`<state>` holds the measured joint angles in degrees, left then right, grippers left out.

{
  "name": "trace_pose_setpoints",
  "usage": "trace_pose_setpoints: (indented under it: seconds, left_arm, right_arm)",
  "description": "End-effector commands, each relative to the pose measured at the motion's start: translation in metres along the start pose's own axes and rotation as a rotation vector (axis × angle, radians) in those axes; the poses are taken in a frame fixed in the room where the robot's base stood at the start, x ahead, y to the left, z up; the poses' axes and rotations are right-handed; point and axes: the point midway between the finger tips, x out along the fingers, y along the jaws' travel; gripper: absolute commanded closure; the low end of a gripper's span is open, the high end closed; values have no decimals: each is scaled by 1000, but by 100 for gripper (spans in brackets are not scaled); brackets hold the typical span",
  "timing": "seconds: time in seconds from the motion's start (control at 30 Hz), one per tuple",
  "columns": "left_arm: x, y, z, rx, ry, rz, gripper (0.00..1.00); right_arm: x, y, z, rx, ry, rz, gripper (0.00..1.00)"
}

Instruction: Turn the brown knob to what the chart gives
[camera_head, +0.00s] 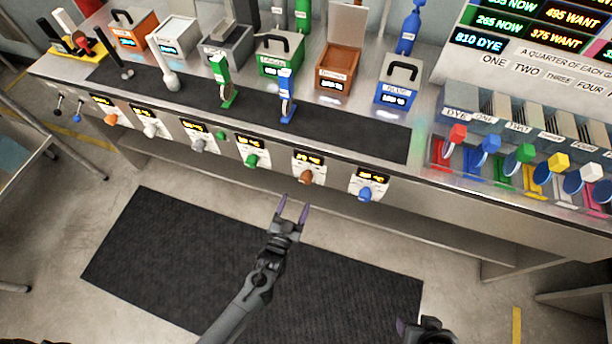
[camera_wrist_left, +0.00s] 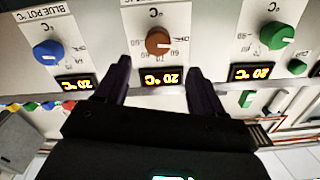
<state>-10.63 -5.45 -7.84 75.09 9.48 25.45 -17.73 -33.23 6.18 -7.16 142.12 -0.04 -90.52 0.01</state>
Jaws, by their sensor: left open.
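The brown knob (camera_head: 305,177) is on the front panel of the bench, under a small lit display. In the left wrist view the brown knob (camera_wrist_left: 158,42) lies ahead, between the fingers in the picture, and its display (camera_wrist_left: 162,78) reads 20 °C upside down. The chart (camera_head: 540,42) at the top right is cut off; lines such as "265 NOW", "375 WANT", "495 WANT" and "810 DYE" show. My right gripper (camera_head: 405,328) is only partly in view at the bottom edge.
The green knob (camera_head: 252,160) and blue knob (camera_head: 365,194) sit on either side of the brown one. A brown open-lidded pot (camera_head: 336,84) and other colored pots stand on the bench above. A dark mat (camera_head: 150,245) covers the floor in front.

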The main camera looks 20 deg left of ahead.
Motion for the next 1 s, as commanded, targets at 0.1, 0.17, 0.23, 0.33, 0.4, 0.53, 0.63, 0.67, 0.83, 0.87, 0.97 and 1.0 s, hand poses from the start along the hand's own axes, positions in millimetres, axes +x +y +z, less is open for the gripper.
trace_pose_setpoints:
  seconds: [0.1, 0.17, 0.23, 0.33, 0.4, 0.53, 0.63, 0.67, 0.83, 0.87, 0.97, 1.0]
  left_arm:
    - [13, 0, 0, -1, 2, 0, 31]
    - [22, 0, 0, -1, 4, -1, 31]
    - [33, 0, 1, -1, 4, -1, 31]
    - [50, 1, 1, -1, 2, -1, 31]
    - [61, 1, 1, -1, 3, -1, 31]
    - [80, 0, 0, -1, 3, -1, 31]
    - [90, 0, 1, 0, 2, -1, 31]
    - [93, 0, 1, 0, 1, -1, 31]
    - [102, 0, 0, 0, 0, 0, 31]
    - [102, 0, 0, 0, 0, 0, 31]
    - [103, 0, 0, 0, 0, 0, 31]
    - [104, 0, 0, 0, 0, 0, 31]
  right_arm:
    - [4, 2, 1, 2, 0, 4, 45]
    - [6, 3, 2, 0, -1, 6, 45]
    - [8, 4, 3, -2, -1, 9, 45]
    - [12, 4, 4, -6, -2, 11, 45]
    - [15, 5, 6, -8, -2, 13, 45]
    - [19, 6, 7, -11, -3, 16, 45]
    - [22, 6, 8, -12, -3, 17, 45]
    - [22, 6, 8, -12, -3, 16, 45]
    - [24, 5, 9, -10, -3, 15, 45]
    - [24, 5, 9, -10, -3, 15, 45]
    - [24, 4, 8, -8, -3, 13, 45]
    - [24, 4, 8, -7, -3, 13, 45]
